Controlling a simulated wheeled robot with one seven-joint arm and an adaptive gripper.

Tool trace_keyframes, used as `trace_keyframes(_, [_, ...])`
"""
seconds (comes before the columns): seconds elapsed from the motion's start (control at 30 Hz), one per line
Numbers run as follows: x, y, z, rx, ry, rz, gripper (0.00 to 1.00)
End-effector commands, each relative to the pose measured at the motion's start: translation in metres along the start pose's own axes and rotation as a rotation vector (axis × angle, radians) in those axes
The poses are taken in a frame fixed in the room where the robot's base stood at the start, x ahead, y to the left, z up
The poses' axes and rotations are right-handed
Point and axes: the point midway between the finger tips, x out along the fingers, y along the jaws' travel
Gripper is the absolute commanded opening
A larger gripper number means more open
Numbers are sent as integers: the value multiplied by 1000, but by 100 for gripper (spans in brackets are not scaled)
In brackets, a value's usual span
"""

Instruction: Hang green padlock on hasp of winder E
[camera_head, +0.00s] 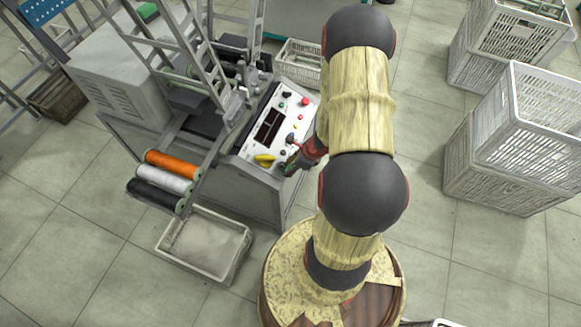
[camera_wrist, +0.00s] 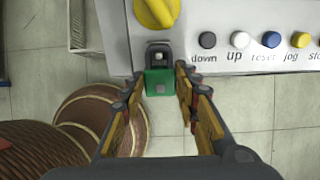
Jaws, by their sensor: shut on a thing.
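The green padlock (camera_wrist: 160,84) is between the fingertips of my gripper (camera_wrist: 158,78) in the wrist view. My gripper is shut on its body. A small dark metal fitting (camera_wrist: 158,54), with the shackle end of the padlock, shows at the front edge of the control panel, just below a yellow rotary switch (camera_wrist: 156,10). I cannot tell whether the shackle is through the hasp or only against it. In the head view my gripper (camera_head: 297,160) is at the lower right corner of the winder's panel (camera_head: 250,148), and the padlock is mostly hidden. No winder letter is readable.
Panel buttons such as the blue one (camera_wrist: 271,40) lie just right of the padlock. Orange, white and black spools (camera_head: 172,164) stick out at the winder's left, above a pale bin (camera_head: 207,242). White crates (camera_head: 505,160) stand at the right.

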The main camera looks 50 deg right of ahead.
Motion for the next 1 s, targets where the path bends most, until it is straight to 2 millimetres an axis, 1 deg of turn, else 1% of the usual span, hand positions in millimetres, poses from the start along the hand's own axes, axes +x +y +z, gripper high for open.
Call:
trace_keyframes(0.07, [1,1,-2,2,4,2,0])
trace_keyframes(0.1, [1,2,-2,2,5,2,32])
trace_keyframes(0.4, [0,1,-1,1,2,1,49])
trace_keyframes(0.47, [0,1,-1,1,2,1,52])
trace_keyframes(0.77, [-1,0,-1,1,1,0,52])
trace_keyframes(0.87, [-7,0,-1,3,1,-1,52])
trace_keyframes(0.97, [-20,-1,0,1,0,-2,52])
trace_keyframes(1.0, [-28,-1,0,1,0,-3,52])
